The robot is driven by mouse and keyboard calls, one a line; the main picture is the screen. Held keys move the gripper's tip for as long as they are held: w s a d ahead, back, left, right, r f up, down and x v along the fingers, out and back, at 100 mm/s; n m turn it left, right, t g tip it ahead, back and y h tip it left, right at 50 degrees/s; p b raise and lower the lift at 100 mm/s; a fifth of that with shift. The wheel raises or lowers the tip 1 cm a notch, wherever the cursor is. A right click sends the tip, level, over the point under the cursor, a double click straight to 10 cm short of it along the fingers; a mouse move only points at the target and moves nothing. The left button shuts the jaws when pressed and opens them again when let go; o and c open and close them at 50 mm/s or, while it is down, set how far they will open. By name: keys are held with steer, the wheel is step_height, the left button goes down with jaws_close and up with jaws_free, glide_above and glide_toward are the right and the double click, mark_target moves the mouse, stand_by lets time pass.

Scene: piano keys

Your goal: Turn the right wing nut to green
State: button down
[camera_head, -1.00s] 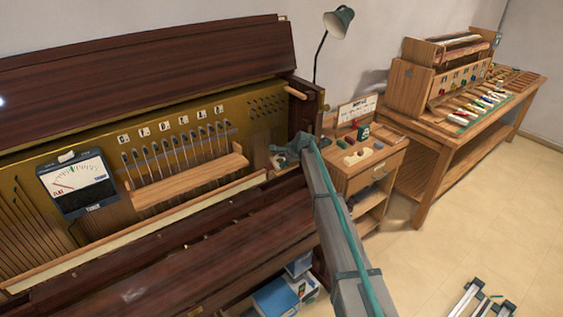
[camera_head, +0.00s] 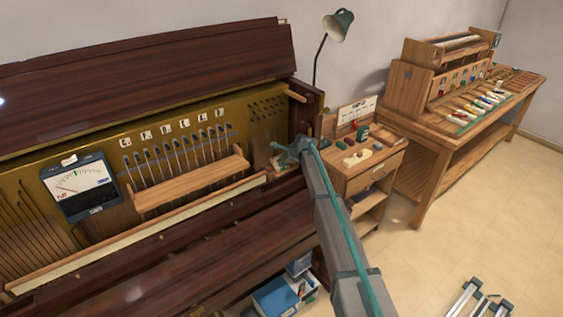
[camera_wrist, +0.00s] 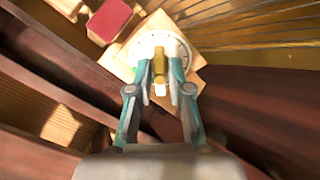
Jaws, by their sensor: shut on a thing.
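A brass-coloured wing nut (camera_wrist: 159,64) stands at the middle of a round white dial (camera_wrist: 181,48) on a light wooden block (camera_wrist: 118,62) in the wrist view. My gripper (camera_wrist: 160,76) is shut on the wing nut, with one teal finger on each side of it. In the head view my gripper (camera_head: 284,160) is at the right end of the piano, and it hides the nut there. A meter (camera_head: 80,187) with a white face and a small green mark stands on the piano at the left. I cannot make out its exact needle reading.
A red block (camera_wrist: 109,20) lies close to the dial in the wrist view. The piano's dark wood case (camera_head: 190,235) surrounds the work spot. A small wooden cabinet (camera_head: 375,176) stands just right, and a workbench (camera_head: 440,140) is farther right.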

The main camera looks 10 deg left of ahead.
steer(key=shift+r+m+p, duration=0.15)
steer(key=shift+m+p, duration=0.45)
steer(key=shift+p, duration=0.05)
steer(key=shift+m+p, duration=0.5)
steer(key=shift+m, duration=0.5)
steer(key=shift+m+p, duration=0.7)
steer(key=shift+p, duration=0.05)
steer(key=shift+m+p, duration=0.5)
steer(key=shift+m, duration=0.4)
